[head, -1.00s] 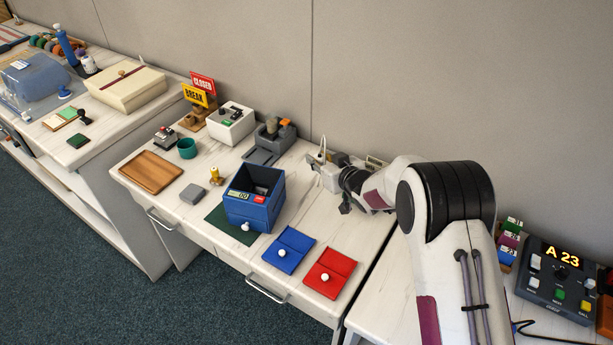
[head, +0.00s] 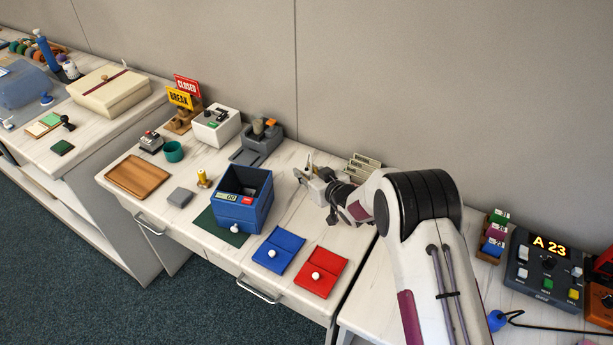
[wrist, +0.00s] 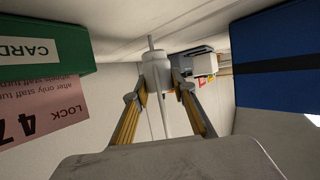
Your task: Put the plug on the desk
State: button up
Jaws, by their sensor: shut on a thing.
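My gripper (wrist: 160,92) is shut on a white, rounded plug-like piece (wrist: 158,73) with a thin metal pin at its end. In the head view my gripper (head: 309,178) is over the back right of the white desk (head: 284,205), right of the blue box. The held piece is too small there to make out clearly. I cannot tell whether it touches the desk.
The open blue box (head: 243,207) stands left of my gripper. A blue pad (head: 278,250) and a red pad (head: 320,272) lie in front. A grey dispenser (head: 257,143) and beige card rack (head: 363,168) stand behind. A console (head: 543,270) is at right.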

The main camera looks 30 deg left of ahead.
jog(key=shift+f, duration=0.9)
jog(key=shift+f, duration=0.1)
jog(key=o, duration=1.1)
jog(key=shift+r+v, duration=0.2)
jog(key=shift+v, duration=5.85)
